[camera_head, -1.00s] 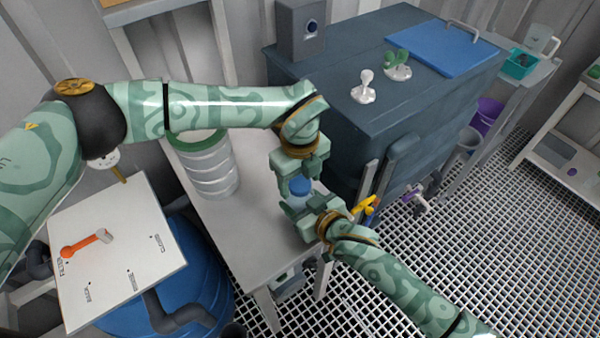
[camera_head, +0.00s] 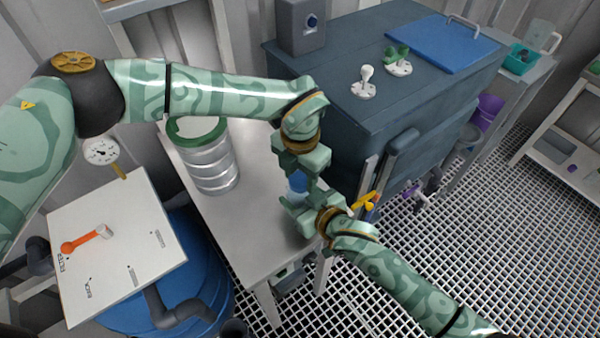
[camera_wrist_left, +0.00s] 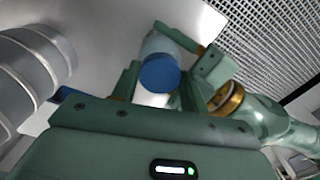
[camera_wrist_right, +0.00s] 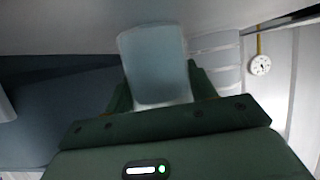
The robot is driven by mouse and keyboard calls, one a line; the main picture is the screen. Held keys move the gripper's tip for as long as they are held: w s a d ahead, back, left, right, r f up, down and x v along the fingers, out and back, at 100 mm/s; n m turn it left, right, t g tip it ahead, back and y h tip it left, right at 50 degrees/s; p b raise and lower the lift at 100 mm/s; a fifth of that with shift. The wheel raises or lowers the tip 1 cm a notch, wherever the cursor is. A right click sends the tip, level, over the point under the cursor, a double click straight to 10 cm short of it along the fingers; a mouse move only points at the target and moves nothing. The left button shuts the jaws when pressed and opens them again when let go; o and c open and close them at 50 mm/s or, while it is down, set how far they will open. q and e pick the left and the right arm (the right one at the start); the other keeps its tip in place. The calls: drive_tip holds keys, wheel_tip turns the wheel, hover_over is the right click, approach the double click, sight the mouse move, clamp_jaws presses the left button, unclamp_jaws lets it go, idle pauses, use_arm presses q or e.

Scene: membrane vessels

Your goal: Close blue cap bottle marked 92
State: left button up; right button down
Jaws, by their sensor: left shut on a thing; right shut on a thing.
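The bottle (camera_wrist_right: 155,65) has a pale, translucent body and stands between the fingers of my right gripper (camera_head: 305,208), which is shut on it. Its blue cap (camera_wrist_left: 159,74) is on top, and shows in the head view (camera_head: 298,182) just under my left gripper (camera_head: 303,178). In the left wrist view the cap lies between the left fingers, and the left gripper is shut on it. Whether the cap is fully seated cannot be told. The number 92 is not legible from here.
The bottle is over the grey bench (camera_head: 240,225). A ribbed metal canister with a green rim (camera_head: 212,165) stands to the left. A dark tank (camera_head: 400,95) rises to the right. A white panel (camera_head: 120,250) with an orange handle lies at lower left.

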use_arm(q)
drive_tip(key=m, duration=1)
drive_tip(key=o, duration=1.2)
drive_tip(key=shift+c, duration=0.2)
wheel_tip(320, 180, up, 12)
use_arm(e)
drive_tip(key=shift+c, duration=2.1)
unclamp_jaws()
